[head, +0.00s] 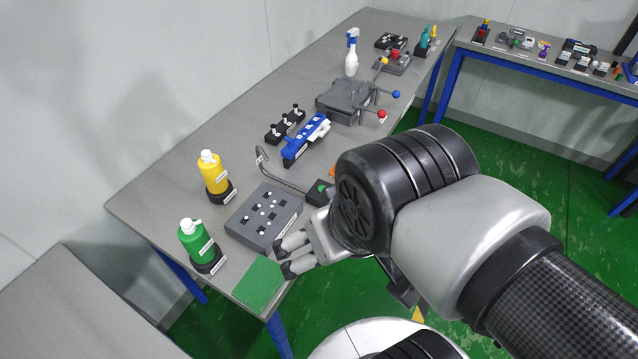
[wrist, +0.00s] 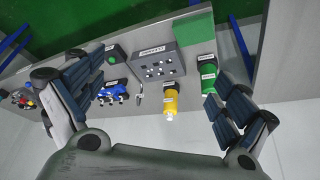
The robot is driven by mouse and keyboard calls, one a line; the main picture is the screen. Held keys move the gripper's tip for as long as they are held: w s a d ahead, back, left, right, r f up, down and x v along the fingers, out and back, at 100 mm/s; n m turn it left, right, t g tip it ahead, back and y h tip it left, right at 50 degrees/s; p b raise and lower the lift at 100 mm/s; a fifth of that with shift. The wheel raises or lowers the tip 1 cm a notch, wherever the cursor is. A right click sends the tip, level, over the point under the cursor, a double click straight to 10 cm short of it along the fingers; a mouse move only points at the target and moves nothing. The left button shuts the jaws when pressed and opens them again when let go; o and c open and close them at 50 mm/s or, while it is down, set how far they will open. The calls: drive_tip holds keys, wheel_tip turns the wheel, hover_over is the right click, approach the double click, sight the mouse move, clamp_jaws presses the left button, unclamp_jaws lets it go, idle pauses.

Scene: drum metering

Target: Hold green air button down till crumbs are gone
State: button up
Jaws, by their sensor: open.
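The green air button (head: 321,187) sits on a small black box at the table's front edge, partly behind my gripper. The button also shows in the wrist view (wrist: 113,59), close to one finger. A bent grey tube (head: 283,181) runs from near the box. Beside it lies a grey block (head: 238,222) with several dark holes and white specks that look like crumbs. The block also shows in the wrist view (wrist: 177,60). My gripper (head: 286,257) is open and empty, its fingertips near the block's front corner, apart from the button.
A green pad (head: 259,285) lies on the table's near corner. A green bottle (head: 194,240) and a yellow bottle (head: 212,175) stand in black holders left of the block. A blue device (head: 305,138), black levers and a grey machine (head: 346,100) stand farther back.

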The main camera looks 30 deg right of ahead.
clamp_jaws()
idle(1.4)
idle(1.2)
